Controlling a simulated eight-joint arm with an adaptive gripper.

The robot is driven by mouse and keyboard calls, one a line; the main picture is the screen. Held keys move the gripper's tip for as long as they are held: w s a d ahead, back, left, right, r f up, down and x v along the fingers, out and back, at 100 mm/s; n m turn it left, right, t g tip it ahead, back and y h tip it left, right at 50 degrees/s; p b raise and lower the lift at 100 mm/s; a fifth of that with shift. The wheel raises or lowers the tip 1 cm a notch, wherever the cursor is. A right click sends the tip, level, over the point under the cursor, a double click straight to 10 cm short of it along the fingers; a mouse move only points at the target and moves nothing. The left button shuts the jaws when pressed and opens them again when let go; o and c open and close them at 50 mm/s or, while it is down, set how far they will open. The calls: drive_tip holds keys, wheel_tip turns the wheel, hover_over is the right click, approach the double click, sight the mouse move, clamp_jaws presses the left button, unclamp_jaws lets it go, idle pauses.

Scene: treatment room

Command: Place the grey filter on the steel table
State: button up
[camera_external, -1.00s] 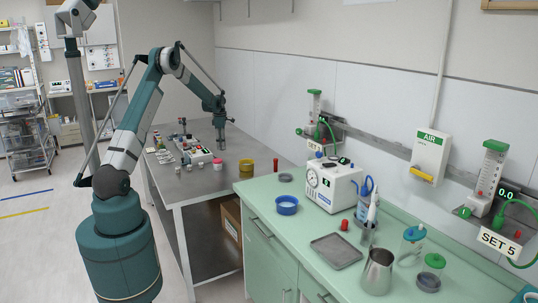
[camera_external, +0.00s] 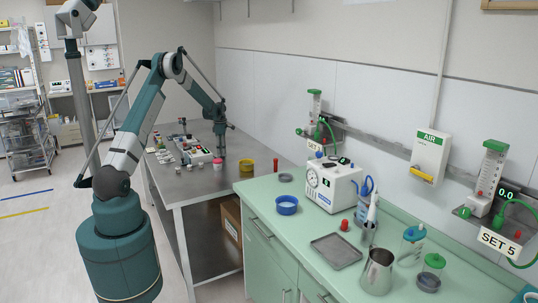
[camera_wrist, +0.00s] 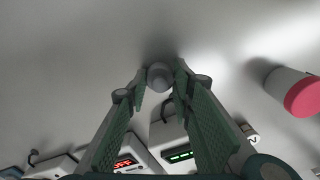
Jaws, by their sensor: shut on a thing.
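My gripper (camera_external: 221,154) points down over the steel table (camera_external: 190,188), beside a pink-capped jar (camera_external: 217,163). In the wrist view my gripper (camera_wrist: 160,80) is shut on a small round grey piece, the grey filter (camera_wrist: 159,75), held between the fingertips. A dark shadow lies on the table close around it, so it is low over or on the surface; I cannot tell if it touches. In the external view the filter is too small or hidden to make out.
White devices with lit displays (camera_wrist: 180,153) stand near the fingers. The pink-capped jar (camera_wrist: 300,96) is at the right in the wrist view. A yellow bowl (camera_external: 246,165) stands to the right of my gripper. The table's front part is clear.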

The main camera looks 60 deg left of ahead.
idle(0.3)
drive_tip(key=o, duration=0.3)
drive_tip(key=shift+f, duration=0.15)
drive_tip(key=o, duration=0.5)
drive_tip(key=shift+c, duration=0.2)
drive_tip(key=shift+r, duration=0.25)
wheel_tip(320, 180, up, 12)
drive_tip(key=shift+p, duration=0.4)
drive_tip(key=shift+d, duration=0.1)
idle(0.4)
